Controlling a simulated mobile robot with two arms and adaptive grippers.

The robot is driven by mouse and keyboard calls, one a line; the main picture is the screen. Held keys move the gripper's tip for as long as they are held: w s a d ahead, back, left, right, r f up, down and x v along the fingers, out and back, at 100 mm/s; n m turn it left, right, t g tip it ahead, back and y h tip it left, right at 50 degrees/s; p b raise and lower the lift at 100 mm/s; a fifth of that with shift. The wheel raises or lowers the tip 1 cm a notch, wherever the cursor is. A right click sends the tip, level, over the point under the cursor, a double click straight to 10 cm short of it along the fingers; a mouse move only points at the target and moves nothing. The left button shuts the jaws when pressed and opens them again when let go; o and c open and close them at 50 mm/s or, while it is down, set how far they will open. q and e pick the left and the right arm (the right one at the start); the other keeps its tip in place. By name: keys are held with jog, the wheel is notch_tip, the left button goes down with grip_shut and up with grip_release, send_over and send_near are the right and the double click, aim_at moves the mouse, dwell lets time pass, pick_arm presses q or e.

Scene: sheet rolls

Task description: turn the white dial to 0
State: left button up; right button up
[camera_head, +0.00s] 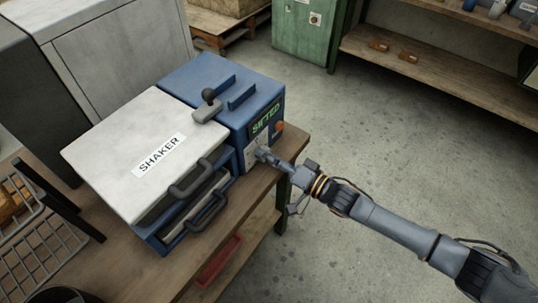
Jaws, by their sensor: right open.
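The white-lidded shaker (120,165) stands on a wooden bench, with a blue control box (205,75) joined behind it. The box's end face carries a lit display (266,119) reading "SIFTED". My left gripper is out of view.
An orange button (280,127) sits right of the plate. A grey lever with a black knob (208,105) is on top. A red tray (219,262) lies below. Open concrete floor (400,130) lies to the right.

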jog(key=c, duration=1.2)
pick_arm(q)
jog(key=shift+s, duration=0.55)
